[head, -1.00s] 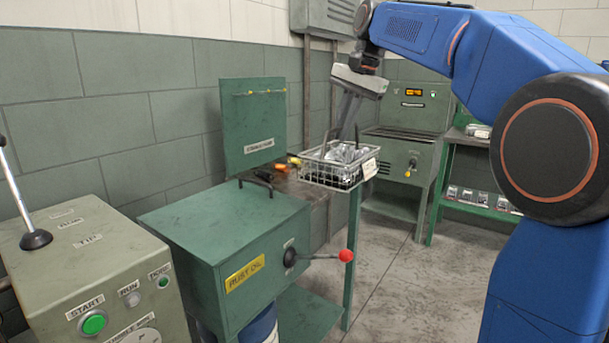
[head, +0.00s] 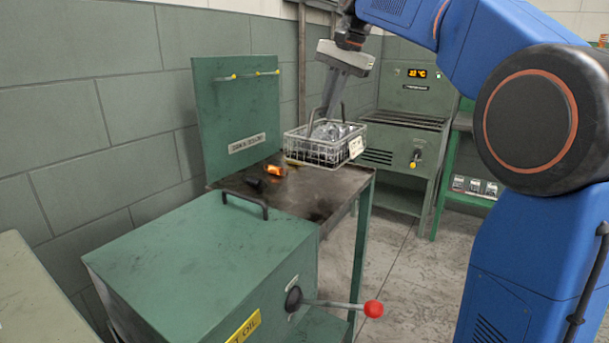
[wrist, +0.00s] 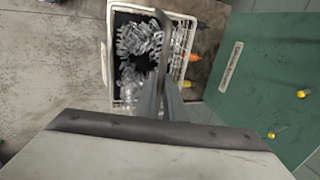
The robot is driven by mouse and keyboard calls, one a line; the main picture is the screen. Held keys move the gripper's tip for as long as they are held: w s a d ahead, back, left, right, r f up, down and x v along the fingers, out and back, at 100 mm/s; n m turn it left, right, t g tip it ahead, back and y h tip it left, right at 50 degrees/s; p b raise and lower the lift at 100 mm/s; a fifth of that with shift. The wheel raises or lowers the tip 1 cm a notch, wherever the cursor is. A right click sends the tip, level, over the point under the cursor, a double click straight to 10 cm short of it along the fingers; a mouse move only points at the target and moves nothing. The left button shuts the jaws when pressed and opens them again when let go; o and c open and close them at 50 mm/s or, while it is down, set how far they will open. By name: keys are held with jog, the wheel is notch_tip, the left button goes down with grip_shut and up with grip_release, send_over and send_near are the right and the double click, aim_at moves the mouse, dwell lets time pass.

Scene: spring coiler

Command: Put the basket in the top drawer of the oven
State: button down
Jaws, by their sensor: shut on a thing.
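The wire basket (head: 312,152) holds shiny metal coils and has a pale tag on its right side. In the head view it appears in front of the oven, over or just above the dark workbench top; I cannot tell whether it touches. My gripper (head: 327,108) comes down from above and is shut on the basket's handle. In the wrist view the basket (wrist: 113,80) hangs below the fingers, which hide part of the coils.
The workbench (head: 335,185) carries an orange-handled tool (head: 275,170) by an upright green board (head: 238,110). The green rust oil box (head: 200,265) with a red-knobbed lever (head: 373,309) stands in front. Open floor (head: 400,270) lies right of the bench.

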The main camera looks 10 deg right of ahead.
aim_at(340, 133)
jog(key=shift+w+f, duration=0.2)
jog(key=shift+f, duration=4.75)
jog(key=c, duration=1.9)
grip_release()
jog(key=shift+f, duration=0.1)
jog(key=shift+o, duration=0.2)
jog(key=v, duration=1.2)
jog(key=shift+w, duration=0.1)
